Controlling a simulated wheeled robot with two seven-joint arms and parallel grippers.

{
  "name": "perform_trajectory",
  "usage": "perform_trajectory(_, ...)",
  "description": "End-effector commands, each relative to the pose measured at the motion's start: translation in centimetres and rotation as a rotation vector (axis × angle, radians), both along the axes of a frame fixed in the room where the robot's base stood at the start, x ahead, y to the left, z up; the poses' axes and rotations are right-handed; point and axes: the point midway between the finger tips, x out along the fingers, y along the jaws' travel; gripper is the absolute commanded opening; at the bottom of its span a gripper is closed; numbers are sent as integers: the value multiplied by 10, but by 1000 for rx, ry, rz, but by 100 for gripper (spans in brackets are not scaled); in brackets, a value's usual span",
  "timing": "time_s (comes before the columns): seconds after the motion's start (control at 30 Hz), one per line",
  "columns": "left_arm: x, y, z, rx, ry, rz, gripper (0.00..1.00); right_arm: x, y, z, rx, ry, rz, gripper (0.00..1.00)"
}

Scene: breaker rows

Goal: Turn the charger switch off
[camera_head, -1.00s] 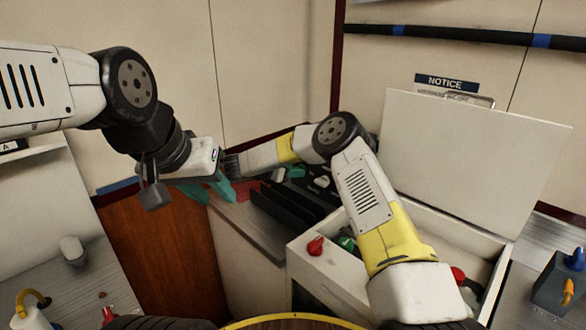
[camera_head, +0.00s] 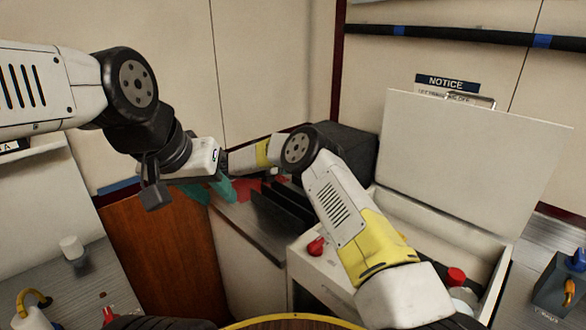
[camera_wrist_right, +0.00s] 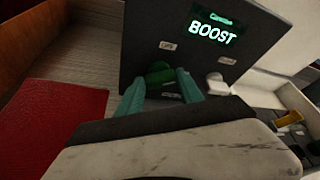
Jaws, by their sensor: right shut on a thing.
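In the right wrist view, the charger (camera_wrist_right: 145,25) is a dark panel with a lit green display reading BOOST. My right gripper (camera_wrist_right: 160,90) has its teal fingers on both sides of a green knob (camera_wrist_right: 158,72) low on the panel, shut on it. A white knob (camera_wrist_right: 216,84) sits to its right; the small labels above both are unreadable. In the head view, a dark box (camera_head: 345,150), apparently the charger, stands behind my right arm; its front is hidden. The right fingers cannot be made out there. My left gripper (camera_head: 208,190) is open and empty before the back counter.
A white chest (camera_head: 330,285) with a raised lid (camera_head: 470,160) stands at right, a red knob (camera_head: 316,246) on it. A red mat (camera_wrist_right: 65,115) lies beside the charger. Dark upright dividers (camera_head: 285,215) stand on the back counter.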

Motion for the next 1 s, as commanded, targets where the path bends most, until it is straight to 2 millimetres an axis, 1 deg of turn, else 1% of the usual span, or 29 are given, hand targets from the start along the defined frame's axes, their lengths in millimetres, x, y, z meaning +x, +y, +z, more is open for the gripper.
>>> perform_trajectory(0.3,0,0,0,0,0,0,36,1,2,-1,-72,74,1,3)
perform_trajectory(0.77,0,0,0,0,0,0,36,1,2,-2,-81,82,2,3)
perform_trajectory(0.8,0,0,0,0,0,0,36,1,2,-2,-81,82,2,51)
perform_trajectory(0.87,0,0,0,0,0,0,36,1,2,-2,-81,82,2,63)
perform_trajectory(0.9,0,0,0,0,0,0,36,1,2,-2,-81,82,2,65)
perform_trajectory(1.0,0,0,0,0,0,0,36,1,2,-1,-81,81,1,65)
